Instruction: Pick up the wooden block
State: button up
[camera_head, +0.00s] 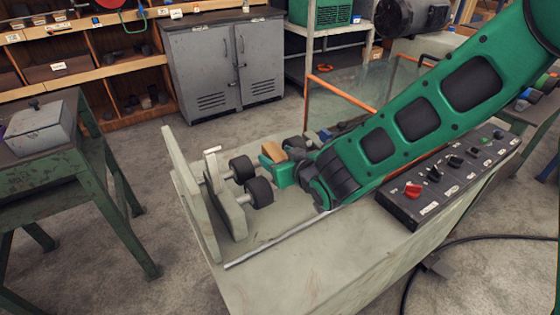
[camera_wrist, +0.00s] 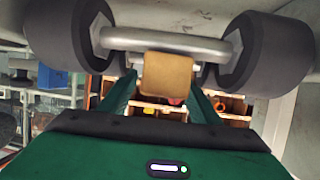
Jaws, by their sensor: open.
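The wooden block (camera_head: 273,152) is small and tan, at the side of my gripper (camera_head: 284,172) on the pale machine bench (camera_head: 320,265). In the wrist view the block (camera_wrist: 167,75) shows between the ends of the two green fingers of my gripper (camera_wrist: 162,88), with space on both sides. The fingers are apart and hold nothing. I cannot tell how far the block is from the fingertips in depth, or what supports it.
Two dark rollers (camera_head: 258,192) stick out from an upright plate (camera_head: 225,195) left of my gripper. In the wrist view a grey bar (camera_wrist: 200,45) runs between the rollers behind the block. A control box (camera_head: 445,178) stands right of my arm. A thin rod (camera_head: 280,238) lies along the bench.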

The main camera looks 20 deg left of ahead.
jog(key=c, duration=1.2)
jog(key=shift+r, duration=0.15)
